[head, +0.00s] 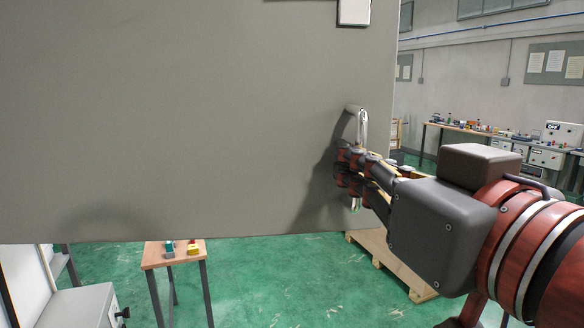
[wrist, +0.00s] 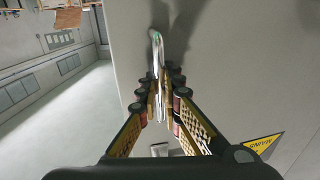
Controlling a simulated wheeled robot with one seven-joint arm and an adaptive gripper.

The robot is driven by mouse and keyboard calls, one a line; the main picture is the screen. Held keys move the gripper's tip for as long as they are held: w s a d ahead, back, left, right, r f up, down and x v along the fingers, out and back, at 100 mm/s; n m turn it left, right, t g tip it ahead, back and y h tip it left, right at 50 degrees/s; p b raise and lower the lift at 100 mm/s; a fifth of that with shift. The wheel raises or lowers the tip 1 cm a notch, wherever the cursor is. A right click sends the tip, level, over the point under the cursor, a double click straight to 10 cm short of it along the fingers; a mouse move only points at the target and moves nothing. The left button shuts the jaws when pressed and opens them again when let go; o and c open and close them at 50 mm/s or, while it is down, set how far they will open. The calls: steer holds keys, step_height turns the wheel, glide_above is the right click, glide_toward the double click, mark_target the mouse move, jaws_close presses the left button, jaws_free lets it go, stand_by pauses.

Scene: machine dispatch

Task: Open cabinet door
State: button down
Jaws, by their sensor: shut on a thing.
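The grey cabinet door (head: 190,120) fills much of the head view and also shows in the wrist view (wrist: 240,60). A shiny metal bar handle (head: 362,125) stands upright near the door's right edge. My gripper (head: 352,172) is shut on the handle, with its fingers around the bar. In the wrist view the fingers (wrist: 158,97) close on the handle (wrist: 156,50) from both sides. The handle's middle is hidden by the fingers in the head view. The door appears swung out, with room visible past its right and lower edges.
A pallet (head: 400,275) lies on the green floor behind my gripper. A workbench (head: 475,133) stands at the far right. Green floor (head: 280,280) is clear between them.

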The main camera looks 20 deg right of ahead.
steer(key=shift+s+a+r, duration=0.15)
steer(key=shift+s, duration=0.2)
steer(key=c, duration=2.3)
jaws_free()
steer(key=s, duration=0.8)
steer(key=s+a, duration=0.1)
steer(key=s, duration=0.3)
steer(key=shift+a, duration=0.1)
